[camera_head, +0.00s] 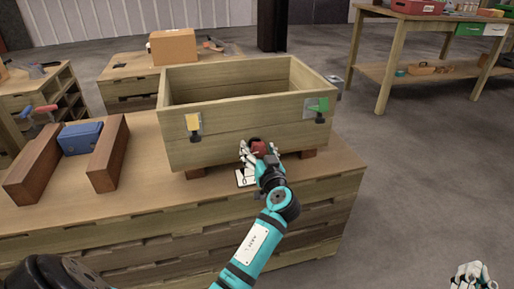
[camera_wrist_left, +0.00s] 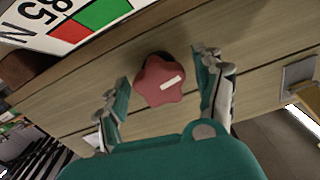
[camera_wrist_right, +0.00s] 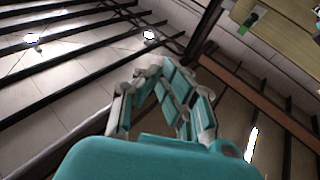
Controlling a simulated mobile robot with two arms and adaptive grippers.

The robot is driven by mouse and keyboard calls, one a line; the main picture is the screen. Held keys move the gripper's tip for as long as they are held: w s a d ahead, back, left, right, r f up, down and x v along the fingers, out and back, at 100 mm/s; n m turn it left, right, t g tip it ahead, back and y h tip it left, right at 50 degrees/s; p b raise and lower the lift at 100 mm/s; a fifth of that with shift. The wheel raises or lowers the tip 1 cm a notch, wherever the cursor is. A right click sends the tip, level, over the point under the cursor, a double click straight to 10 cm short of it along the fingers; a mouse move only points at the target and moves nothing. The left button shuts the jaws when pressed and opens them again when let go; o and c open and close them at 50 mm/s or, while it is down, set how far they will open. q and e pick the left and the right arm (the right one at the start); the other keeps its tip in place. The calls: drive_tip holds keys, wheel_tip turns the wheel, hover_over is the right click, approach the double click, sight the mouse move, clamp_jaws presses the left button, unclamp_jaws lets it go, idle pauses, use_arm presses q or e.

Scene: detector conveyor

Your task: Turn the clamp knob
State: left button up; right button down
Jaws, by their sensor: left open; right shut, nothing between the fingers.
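The clamp knob (camera_head: 258,148) is a red lobed knob low on the front wall of the wooden crate (camera_head: 245,130). In the left wrist view the knob (camera_wrist_left: 159,80) shows a white bar mark on its face. My left gripper (camera_head: 258,156) is at the knob, with its open fingers on either side of it; the left wrist view shows gaps between fingers (camera_wrist_left: 165,90) and knob. My right gripper (camera_wrist_right: 165,68) is shut and empty, away from the crate. It shows at the bottom right of the head view (camera_head: 472,270).
The crate stands on a wooden workbench (camera_head: 140,150) and has a yellow latch (camera_head: 193,123) and a green latch (camera_head: 318,106). A white label plate with red and green fields (camera_wrist_left: 75,25) is near the knob. A blue box (camera_head: 81,138) sits between wooden blocks at left.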

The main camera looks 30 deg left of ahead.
use_arm(q)
drive_tip(key=c, duration=1.2)
